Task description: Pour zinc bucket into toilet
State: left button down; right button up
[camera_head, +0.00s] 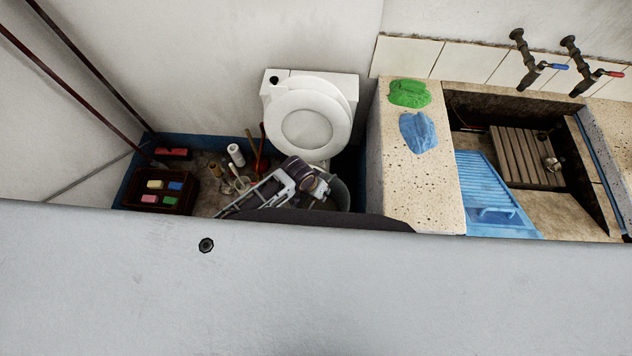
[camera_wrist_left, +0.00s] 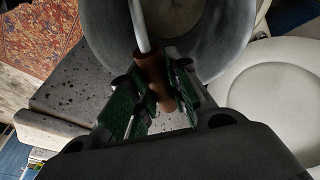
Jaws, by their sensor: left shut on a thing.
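The zinc bucket (camera_head: 341,194) is a grey metal pail, partly hidden behind my left arm and gripper in the head view. In the left wrist view the grey bucket (camera_wrist_left: 225,35) shows close up, with a wire bail and a brown grip (camera_wrist_left: 155,80). My left gripper (camera_wrist_left: 157,92) is shut around that grip; it also shows in the head view (camera_head: 318,187). The white toilet (camera_head: 308,115) stands just behind the bucket; in the left wrist view it (camera_wrist_left: 280,95) is right of the bucket. I cannot tell the bucket's contents. My right gripper is not in view.
A speckled stone washtrough (camera_head: 405,165) stands close on the right, with a green cloth (camera_head: 409,93), a blue cloth (camera_head: 418,132) and a blue washboard (camera_head: 492,195). On the left floor are a dark crate (camera_head: 147,207) of coloured blocks, a white roll (camera_head: 236,154) and brushes.

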pick_arm(q)
jog(key=shift+w+d+f, duration=0.2)
jog(key=shift+d+f, duration=0.05)
jog(key=shift+w+d+f+m, duration=0.3)
jog(key=shift+w+f, duration=0.1)
jog(key=shift+w, duration=0.1)
jog(key=shift+w+d+r, duration=0.25)
jog(key=shift+w+d, duration=0.35)
jog(key=shift+w, duration=0.1)
jog(key=shift+m, duration=0.3)
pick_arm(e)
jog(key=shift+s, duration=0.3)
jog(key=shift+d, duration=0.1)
